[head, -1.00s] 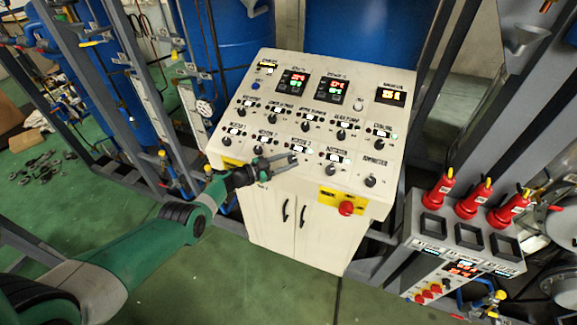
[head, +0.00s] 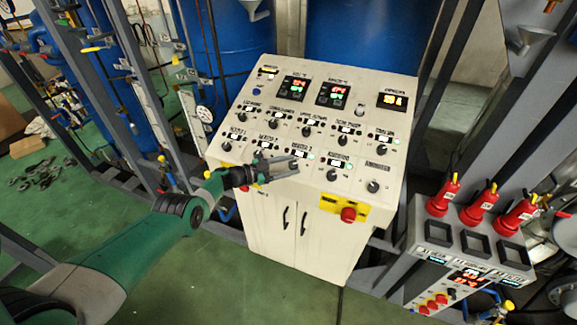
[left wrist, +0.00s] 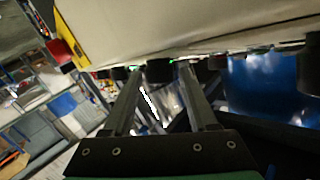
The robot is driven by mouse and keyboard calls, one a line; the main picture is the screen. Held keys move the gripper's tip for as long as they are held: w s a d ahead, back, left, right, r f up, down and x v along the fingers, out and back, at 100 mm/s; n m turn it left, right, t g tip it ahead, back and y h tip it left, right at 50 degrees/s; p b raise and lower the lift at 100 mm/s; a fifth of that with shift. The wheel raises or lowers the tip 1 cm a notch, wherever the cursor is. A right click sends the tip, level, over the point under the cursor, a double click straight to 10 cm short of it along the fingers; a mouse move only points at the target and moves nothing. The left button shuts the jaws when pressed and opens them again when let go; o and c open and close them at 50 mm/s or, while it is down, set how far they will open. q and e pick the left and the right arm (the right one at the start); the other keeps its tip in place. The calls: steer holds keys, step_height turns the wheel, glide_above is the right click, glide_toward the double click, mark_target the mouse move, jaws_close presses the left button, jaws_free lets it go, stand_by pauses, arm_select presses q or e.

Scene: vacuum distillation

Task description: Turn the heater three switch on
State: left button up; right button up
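The white control panel (head: 215,150) carries rows of black rotary knobs under labels. The heater 3 label (head: 300,154) is in the lower row, with a green lamp (head: 311,156) at its right. The heater 3 knob is hidden behind my left fingertips in the head view. My left gripper (head: 296,167) is at the panel just below that label, its two fingers apart. In the left wrist view, a dark knob (left wrist: 160,70) shows between and just beyond the fingertips of that gripper (left wrist: 160,72); contact cannot be told. My right gripper is not in view.
The heater 2 knob (head: 259,152) is left of my gripper and the rotation knob (head: 331,175) is right of it. A red stop button (head: 348,214) on a yellow plate sits at the panel's lower edge.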

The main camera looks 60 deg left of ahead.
arm_select(q)
steer(key=shift+o, duration=0.7)
steer(key=shift+s+r+p, duration=0.15)
steer(key=shift+s+p, duration=0.1)
steer(key=shift+p, duration=0.1)
steer(key=s+p, duration=0.7)
steer(key=s, duration=0.4)
steer(key=shift+a+r, duration=0.35)
steer(key=shift+r, duration=0.1)
